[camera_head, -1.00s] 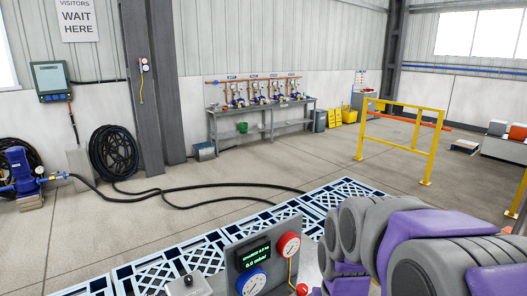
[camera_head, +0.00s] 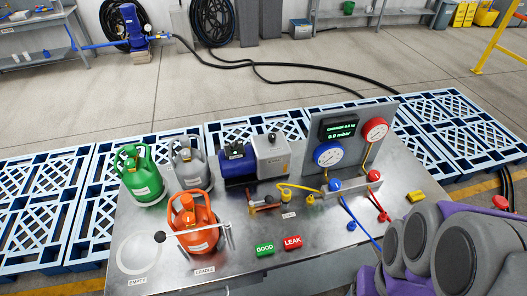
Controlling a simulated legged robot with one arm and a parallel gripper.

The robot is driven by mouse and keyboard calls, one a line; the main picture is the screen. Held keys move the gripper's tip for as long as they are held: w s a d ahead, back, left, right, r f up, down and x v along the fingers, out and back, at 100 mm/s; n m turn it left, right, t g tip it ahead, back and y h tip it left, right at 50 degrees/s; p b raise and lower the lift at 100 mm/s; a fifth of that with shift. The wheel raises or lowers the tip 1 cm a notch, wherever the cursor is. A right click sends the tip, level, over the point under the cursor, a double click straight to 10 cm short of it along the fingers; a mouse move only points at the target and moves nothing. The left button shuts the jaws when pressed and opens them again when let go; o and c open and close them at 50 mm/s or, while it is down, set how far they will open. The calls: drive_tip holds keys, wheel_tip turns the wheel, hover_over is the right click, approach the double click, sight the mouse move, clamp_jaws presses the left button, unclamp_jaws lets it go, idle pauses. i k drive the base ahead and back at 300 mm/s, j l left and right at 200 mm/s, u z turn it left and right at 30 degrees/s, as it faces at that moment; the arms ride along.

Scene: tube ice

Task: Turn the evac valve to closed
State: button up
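A steel bench (camera_head: 300,222) carries a gauge panel (camera_head: 352,150) with a blue gauge (camera_head: 328,154), a red gauge (camera_head: 376,130) and a green display (camera_head: 341,131). Below it is a manifold with a blue knob (camera_head: 334,184) and a red knob (camera_head: 374,175). A small brass valve (camera_head: 266,202) sits left of it, near the yellow hose (camera_head: 298,187); a small label (camera_head: 289,215) beside it is too small to read. I cannot tell for sure which of these is the evac valve, nor its position. My grey and purple arm fills the lower right; my gripper is out of view.
Green (camera_head: 142,175), grey (camera_head: 188,156) and orange (camera_head: 195,224) cylinders stand on the bench's left. A blue and black unit (camera_head: 238,164) and a grey box (camera_head: 271,155) stand behind. GOOD (camera_head: 265,248) and LEAK (camera_head: 293,242) buttons are in front. Blue pallets (camera_head: 55,200) lie behind the bench.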

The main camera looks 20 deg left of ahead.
sight(268, 200)
drive_tip(key=i+j+u, duration=0.15)
drive_tip(key=u, duration=0.8)
